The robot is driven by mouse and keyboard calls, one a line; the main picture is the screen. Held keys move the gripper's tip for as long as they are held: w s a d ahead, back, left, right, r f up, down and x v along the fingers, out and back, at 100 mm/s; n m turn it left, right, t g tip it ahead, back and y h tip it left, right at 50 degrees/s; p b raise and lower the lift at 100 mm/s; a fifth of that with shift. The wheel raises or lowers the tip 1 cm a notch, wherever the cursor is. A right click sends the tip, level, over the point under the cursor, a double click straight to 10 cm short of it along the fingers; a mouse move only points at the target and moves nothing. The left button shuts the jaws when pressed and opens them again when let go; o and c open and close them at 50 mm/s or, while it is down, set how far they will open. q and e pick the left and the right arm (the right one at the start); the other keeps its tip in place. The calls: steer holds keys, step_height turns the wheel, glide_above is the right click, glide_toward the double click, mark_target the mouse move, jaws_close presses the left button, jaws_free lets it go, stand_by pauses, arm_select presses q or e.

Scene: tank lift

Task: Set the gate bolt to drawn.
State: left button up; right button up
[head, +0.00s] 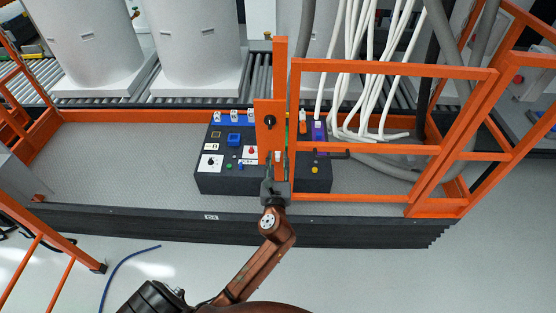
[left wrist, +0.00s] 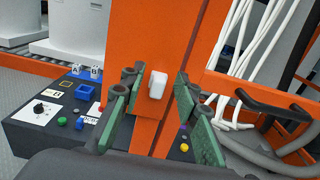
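The orange gate post (head: 280,75) stands upright at the middle of the lift's near side, with a wider orange plate (head: 264,108) on it. A dark round fitting (head: 270,121) sits on that plate. In the left wrist view a small white knob (left wrist: 157,84) stands out from the orange post. I cannot tell from these views which fitting is the bolt or how it is set. My left gripper (head: 274,168) is in front of the post. Its green-padded fingers (left wrist: 158,103) are open, one each side of the white knob, with gaps. My right gripper is out of view.
A dark control box (head: 225,183) with switches and buttons stands behind the post. A black handle (head: 325,154) sticks out from the orange gate rail (head: 395,68) at right. White hoses (head: 350,95) hang behind it. The platform floor (head: 115,155) at left is clear.

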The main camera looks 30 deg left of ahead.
arm_select(q)
steer(key=shift+c, duration=0.4)
jaws_close()
